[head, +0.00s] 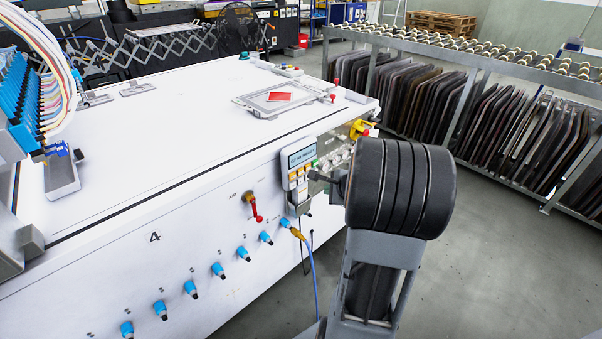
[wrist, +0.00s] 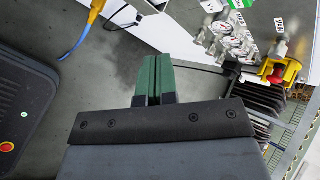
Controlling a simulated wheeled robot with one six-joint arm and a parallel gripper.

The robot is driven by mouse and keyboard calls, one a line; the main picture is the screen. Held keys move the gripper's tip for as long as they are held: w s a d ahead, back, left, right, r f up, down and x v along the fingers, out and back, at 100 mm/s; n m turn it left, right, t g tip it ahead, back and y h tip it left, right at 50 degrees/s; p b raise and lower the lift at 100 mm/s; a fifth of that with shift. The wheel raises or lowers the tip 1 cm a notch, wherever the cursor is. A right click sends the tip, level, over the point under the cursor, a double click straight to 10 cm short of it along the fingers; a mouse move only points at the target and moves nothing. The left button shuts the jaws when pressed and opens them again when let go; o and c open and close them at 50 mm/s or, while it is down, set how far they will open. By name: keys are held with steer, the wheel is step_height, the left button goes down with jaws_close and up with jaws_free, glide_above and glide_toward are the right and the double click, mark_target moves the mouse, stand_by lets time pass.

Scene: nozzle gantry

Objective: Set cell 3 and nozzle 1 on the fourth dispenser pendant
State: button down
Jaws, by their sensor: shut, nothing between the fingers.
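The pendant (head: 300,165) is a pale box with a lit display and small coloured buttons below it. It hangs on the front face of the white cabinet (head: 200,200), which is marked 4, near its right end. The display text is too small to read. My gripper shows in the wrist view (wrist: 158,78), with its two green fingers shut together and nothing between them. In the head view my black wrist joint hides most of it, just right of the pendant. I cannot tell whether it touches the pendant.
A red-handled valve (head: 254,207) and a row of blue connectors (head: 218,270) line the cabinet face. A blue cable (head: 311,270) hangs below the pendant. A yellow and red switch (wrist: 278,72) and silver gauges (wrist: 232,42) sit nearby. Open floor (head: 500,270) lies to the right.

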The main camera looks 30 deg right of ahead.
steer(key=w+a+p, duration=0.1)
steer(key=w, duration=0.7)
steer(key=shift+w+a, duration=0.2)
steer(key=shift+a, duration=0.05)
steer(key=shift+w, duration=0.2)
stand_by(1.9)
steer(key=shift+w+a, duration=0.1)
steer(key=shift+w, duration=0.15)
steer(key=shift+w+a+p, duration=0.1)
steer(key=shift+w+p, duration=0.2)
steer(key=shift+w, duration=0.2)
stand_by(0.8)
steer(key=shift+s, duration=0.15)
stand_by(0.3)
steer(key=shift+s+b, duration=0.45)
steer(key=shift+s, duration=0.35)
steer(key=shift+d, duration=0.2)
steer(key=shift+s+d+b, duration=0.25)
steer(key=shift+s+b, duration=0.15)
steer(key=shift+s, duration=0.85)
steer(key=shift+s+d+b, duration=0.2)
steer(key=shift+s+b, duration=0.2)
steer(key=shift+s, duration=0.8)
